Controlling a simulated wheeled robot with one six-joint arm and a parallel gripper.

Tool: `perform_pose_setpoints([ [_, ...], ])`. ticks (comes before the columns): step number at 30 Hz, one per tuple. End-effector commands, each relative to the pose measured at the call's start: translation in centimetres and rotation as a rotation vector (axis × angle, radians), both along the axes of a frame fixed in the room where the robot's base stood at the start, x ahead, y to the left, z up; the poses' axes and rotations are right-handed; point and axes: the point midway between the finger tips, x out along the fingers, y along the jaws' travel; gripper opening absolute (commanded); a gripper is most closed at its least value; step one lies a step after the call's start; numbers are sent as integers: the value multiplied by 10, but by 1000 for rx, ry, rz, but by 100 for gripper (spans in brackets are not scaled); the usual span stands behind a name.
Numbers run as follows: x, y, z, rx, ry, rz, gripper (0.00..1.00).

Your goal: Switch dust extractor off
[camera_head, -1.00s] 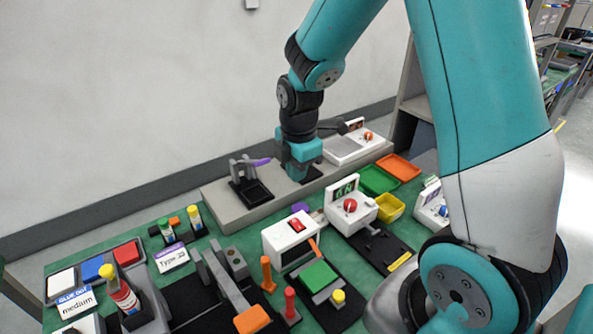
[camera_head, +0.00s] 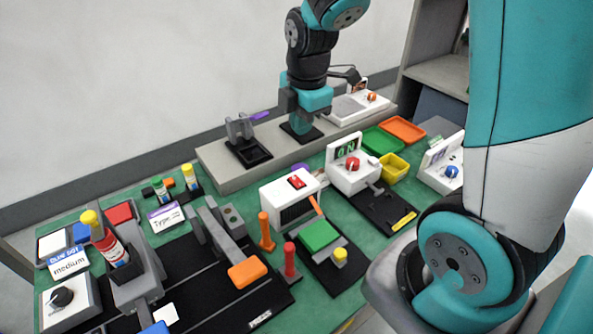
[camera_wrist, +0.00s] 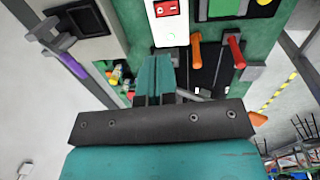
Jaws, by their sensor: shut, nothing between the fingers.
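No label reading dust extractor is legible. A white box (camera_head: 290,202) with a dark grille and a red rocker switch (camera_head: 297,182) stands mid-bench. Behind it to the right is a white unit (camera_head: 340,178) with a green lit "ON" display (camera_head: 347,150) and a red knob (camera_head: 352,164). My gripper (camera_head: 300,131) is shut and empty, pointing down over a black pad on the grey ledge, behind and apart from both units. In the wrist view, my closed teal fingers (camera_wrist: 155,65) show below the white box (camera_wrist: 171,28) and its red switch (camera_wrist: 166,8).
The grey ledge (camera_head: 222,178) carries a black holder (camera_head: 249,152) with a purple handle and a white device (camera_head: 358,106) with an orange knob. Green (camera_head: 382,140), orange (camera_head: 404,129) and yellow (camera_head: 393,168) trays lie at right. Upright orange (camera_head: 266,232) and red (camera_head: 290,260) handles stand in front of the white box.

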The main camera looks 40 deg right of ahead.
Motion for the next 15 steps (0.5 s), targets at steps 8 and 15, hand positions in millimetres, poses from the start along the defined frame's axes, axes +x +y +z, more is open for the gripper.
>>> perform_pose_setpoints([
  [8,3,0,-36,1,7,0,0],
  [15,9,0,-88,1,8,0,0],
])
